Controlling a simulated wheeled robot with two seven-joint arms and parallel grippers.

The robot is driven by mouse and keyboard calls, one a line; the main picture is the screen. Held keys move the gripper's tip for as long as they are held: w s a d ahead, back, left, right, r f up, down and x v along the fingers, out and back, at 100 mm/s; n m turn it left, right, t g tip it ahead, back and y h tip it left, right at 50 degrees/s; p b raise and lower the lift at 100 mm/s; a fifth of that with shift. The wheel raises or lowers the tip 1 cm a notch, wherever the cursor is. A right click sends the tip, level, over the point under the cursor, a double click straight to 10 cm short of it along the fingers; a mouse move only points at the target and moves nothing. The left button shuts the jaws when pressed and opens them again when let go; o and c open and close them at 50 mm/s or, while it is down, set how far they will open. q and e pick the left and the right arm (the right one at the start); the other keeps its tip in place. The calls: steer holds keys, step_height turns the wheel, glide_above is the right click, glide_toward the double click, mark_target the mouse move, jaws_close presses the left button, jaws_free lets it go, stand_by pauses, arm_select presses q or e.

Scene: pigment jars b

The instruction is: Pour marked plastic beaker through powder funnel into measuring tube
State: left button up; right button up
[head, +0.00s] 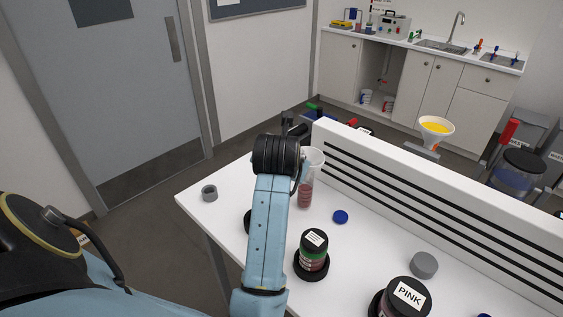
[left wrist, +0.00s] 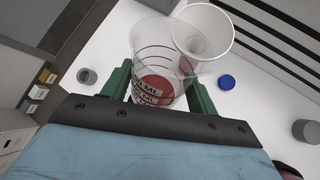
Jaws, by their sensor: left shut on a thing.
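My left gripper (left wrist: 160,88) has green fingers closed around a clear plastic beaker (left wrist: 150,52) with dark level lines. In the head view my wrist (head: 277,155) hides most of the beaker. Red material and "ML" lettering show within the beaker's outline in the wrist view; I cannot tell whether they belong to it or to something seen through it. A clear, wide-rimmed funnel (left wrist: 204,32) overlaps the beaker in that view. In the head view the funnel (head: 315,159) stands above a clear tube (head: 306,194) with reddish contents. My right gripper is out of view.
On the white table (head: 355,265) stand a green-and-red jar (head: 314,248), a black-lidded PINK jar (head: 405,300), a blue cap (head: 340,217), a grey cap (head: 424,265) and a grey ring (head: 209,193). A white slotted panel (head: 400,190) runs along the far edge.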

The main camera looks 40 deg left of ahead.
arm_select(q)
steer(key=shift+w+r+m+g+p, duration=0.3)
steer(key=shift+r+g+p, duration=0.5)
steer(key=shift+p, duration=1.45)
steer(key=shift+d+r+m+g+p, duration=0.1)
steer(key=shift+r+m+g+p, duration=0.2)
steer(key=shift+g+p, duration=0.8)
steer(key=shift+r+m+g+p, duration=0.1)
steer(key=shift+r+g+p, duration=0.25)
steer(key=shift+p, duration=1.5)
steer(key=shift+r+g+y+p, duration=0.4)
steer(key=shift+g+p, duration=0.25)
steer(key=shift+p, duration=0.4)
steer(key=shift+w+r+m+g, duration=0.2)
steer(key=shift+r+m+g, duration=0.3)
steer(key=shift+g, duration=0.5)
steer(key=shift+w+d+r+m+g+y, duration=0.1)
steer(key=shift+w+r+m+g+y, duration=0.15)
steer(key=shift+g, duration=0.35)
steer(key=shift+w+a+r+m+g+y, duration=0.15)
steer(key=shift+r+g, duration=0.2)
steer(key=shift+g, duration=0.25)
steer(key=shift+w+d+r+m+g+y, duration=0.1)
steer(key=shift+d+r+m+g, duration=0.15)
steer(key=shift+g, duration=0.35)
steer(key=shift+a+r, duration=0.1)
steer(key=shift+w+r+m+g+y+b, duration=0.25)
steer(key=shift+w+r+g+y+b, duration=0.05)
steer(key=shift+g+b, duration=0.4)
